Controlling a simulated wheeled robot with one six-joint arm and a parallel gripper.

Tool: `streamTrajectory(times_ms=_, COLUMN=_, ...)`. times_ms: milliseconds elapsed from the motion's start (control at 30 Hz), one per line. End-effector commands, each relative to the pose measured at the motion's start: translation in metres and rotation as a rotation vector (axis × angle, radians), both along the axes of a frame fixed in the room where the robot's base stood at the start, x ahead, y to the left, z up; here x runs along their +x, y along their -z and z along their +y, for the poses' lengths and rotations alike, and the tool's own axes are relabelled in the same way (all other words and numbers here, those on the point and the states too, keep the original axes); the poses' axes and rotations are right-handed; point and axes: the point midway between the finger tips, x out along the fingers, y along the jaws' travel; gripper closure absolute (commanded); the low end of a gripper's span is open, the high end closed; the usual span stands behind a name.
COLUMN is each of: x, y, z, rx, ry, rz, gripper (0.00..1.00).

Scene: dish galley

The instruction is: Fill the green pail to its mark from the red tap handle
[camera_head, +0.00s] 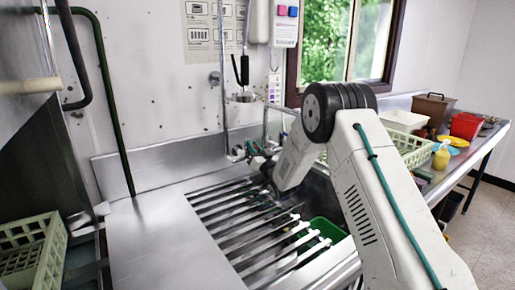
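A green pail (327,230) sits low in the sink, beyond the right ends of the metal bars. My arm and the bars hide part of it, and its mark and water level cannot be made out. A metal tap (238,152) with dark fittings is at the back wall, behind the bars. I cannot make out a red handle on it. My gripper (266,180) is a small dark shape at the end of my pale arm, close to the tap and above the back of the bars. Its fingers are too small and hidden to read.
A steel drainboard (165,245) lies clear at left, beside a green rack (30,250). Slatted bars (240,222) span the sink. On the right counter are a pale green crate (412,150), a white tub (403,120), a red container (465,126) and a yellow bottle (441,158).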

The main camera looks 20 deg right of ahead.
Motion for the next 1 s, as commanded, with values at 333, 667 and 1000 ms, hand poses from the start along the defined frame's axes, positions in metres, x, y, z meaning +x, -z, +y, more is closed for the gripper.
streamTrajectory(times_ms=333, x=-0.001, y=0.000, z=0.000, rx=0.000, ry=0.000, rz=0.000, gripper=0.65)
streamTrajectory(times_ms=667, x=-0.047, y=0.004, z=-0.014, rx=0.000, ry=0.004, rz=0.003, gripper=0.65)
streamTrajectory(times_ms=1000, x=-0.112, y=0.004, z=-0.029, rx=0.001, ry=0.002, rz=0.001, gripper=0.65)
